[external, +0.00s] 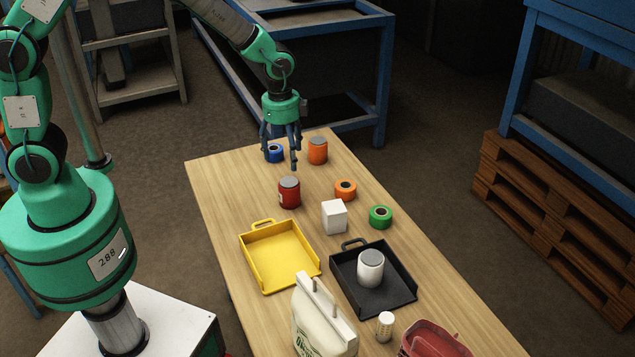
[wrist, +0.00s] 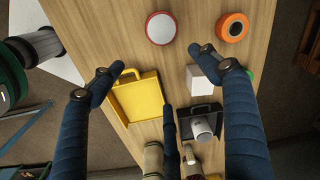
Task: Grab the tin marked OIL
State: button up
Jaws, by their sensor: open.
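Three tins show in the external view: a red tin (external: 289,194) with a grey lid and a pale label patch, an orange tin (external: 317,152) at the far end, and a white tin (external: 370,270) in the black tray. No OIL marking is readable on any of them. My gripper (external: 281,160) is open and empty, above the far end of the table. In the wrist view, my gripper's blue fingers (wrist: 157,62) are spread apart. The red tin's lid (wrist: 161,27) lies ahead of them near the top edge. The white tin (wrist: 203,129) shows lower right. The orange tin is not visible there.
A yellow tray (external: 281,258) and black tray (external: 398,297) stand on the wooden table (external: 222,198). A white box (external: 334,217), orange roll (external: 345,190), green roll (external: 381,217) and blue roll (external: 274,153) stand around.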

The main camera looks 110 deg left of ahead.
send_over(288, 181)
notch_tip(288, 181, down, 6)
jog(key=shift+f, duration=0.1)
jog(key=shift+d, duration=0.1)
notch_tip(288, 181, down, 7)
jog(key=shift+b, duration=0.6)
jog(key=shift+f, duration=0.7)
jog(key=shift+w+f+b, duration=0.15)
jog(key=shift+f+b, duration=0.55)
jog(key=shift+f, duration=1.9)
jog(key=shift+c, duration=0.2)
